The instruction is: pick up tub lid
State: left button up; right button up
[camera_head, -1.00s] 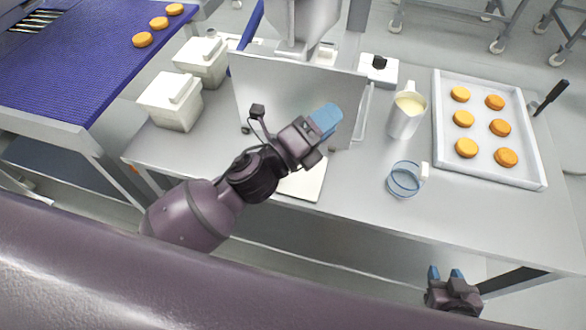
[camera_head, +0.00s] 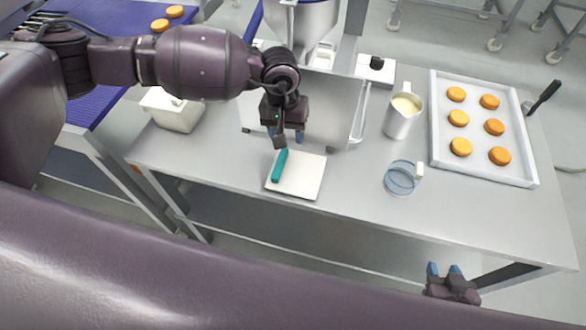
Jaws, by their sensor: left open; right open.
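A white tub (camera_head: 176,118) with a pale lid (camera_head: 158,98) stands at the table's left end, partly hidden by my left arm. A second lidded tub behind it is hidden by the arm. A white square plate (camera_head: 308,178) with a teal bar (camera_head: 280,166) on it lies at the table's front edge; I cannot tell whether the bar is attached. My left gripper (camera_head: 286,135) is open, pointing down in front of the steel panel, just beyond the plate and right of the tub. My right gripper (camera_head: 445,269) is open and empty in front of the table.
A steel machine with a hopper (camera_head: 305,30) and panel (camera_head: 335,105) stands behind. To the right are a jug (camera_head: 402,115), a clear cup (camera_head: 400,178) and a tray (camera_head: 436,135) of orange rounds. A blue conveyor (camera_head: 95,100) is at left. The table's front right is clear.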

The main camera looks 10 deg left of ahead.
pick_arm(q)
jog(key=w+a, duration=0.1)
jog(key=y, duration=0.1)
send_over(282, 155)
jog(key=shift+m, duration=0.3)
notch_tip(282, 155, down, 5)
jog(key=shift+w+f, duration=0.1)
jog(key=shift+f, duration=0.05)
notch_tip(282, 155, down, 4)
jog(key=shift+d+f+p, duration=0.1)
jog(key=shift+p, duration=0.4)
jog(key=shift+f, duration=0.4)
pick_arm(e)
jog(key=shift+r, duration=0.55)
pick_arm(q)
jog(key=c, duration=0.8)
grip_shut()
pick_arm(e)
jog(key=shift+w+r, duration=0.3)
jog(key=shift+w, duration=0.15)
